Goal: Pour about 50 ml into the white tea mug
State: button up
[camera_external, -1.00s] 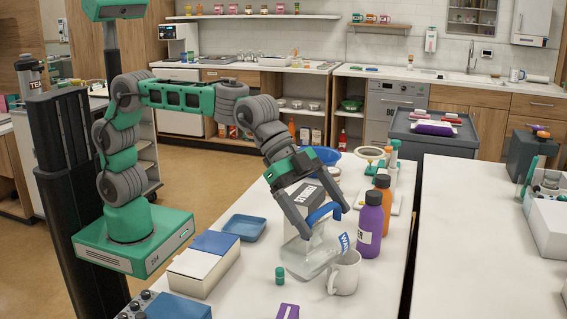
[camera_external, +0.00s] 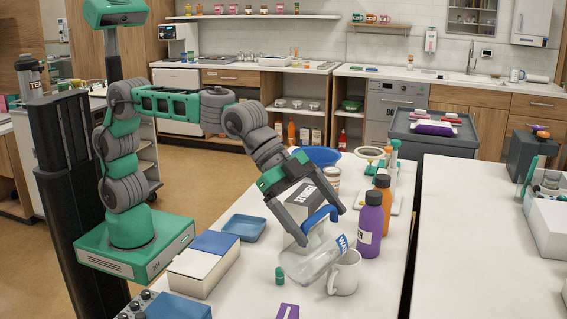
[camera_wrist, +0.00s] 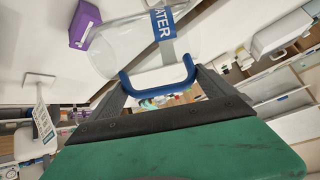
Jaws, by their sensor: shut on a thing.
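My gripper (camera_external: 325,213) is shut on the blue handle (camera_external: 322,215) of a clear water jug (camera_external: 312,259). The mug stands upright on the white table (camera_external: 245,293). In the wrist view the jug (camera_wrist: 125,45) fills the top, with a blue label reading "ATER" and the blue handle (camera_wrist: 158,90) between my fingers. The mug is not clearly seen there. I cannot make out any stream or the level in the mug.
A purple bottle (camera_external: 369,226) and an orange bottle (camera_external: 384,190) stand just behind and right of the mug. A small green-capped vial (camera_external: 280,276) stands left of the jug. A white-and-blue box (camera_external: 203,268) and a blue tray (camera_external: 245,227) are farther left.

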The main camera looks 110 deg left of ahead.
aim_at(301, 226)
jog(key=d+f, duration=0.1)
jog(key=s+d+f, duration=0.1)
jog(key=d, duration=0.1)
jog(key=shift+s+m+t+y+b, duration=0.15)
jog(key=shift+m+t+y+b, duration=0.15)
jog(key=shift+y+b, duration=0.1)
jog(key=shift+s+d+r, duration=0.1)
jog(key=shift+d+r, duration=0.05)
jog(key=shift+d, duration=0.05)
jog(key=shift+a+r+y+p, duration=0.1)
jog(key=shift+y+p, duration=0.2)
jog(key=shift+s+d+m+t+y, duration=0.2)
jog(key=shift+d+m+t+y, duration=0.1)
jog(key=shift+d+m+t, duration=0.1)
jog(key=shift+a, duration=0.1)
dwell(0.6)
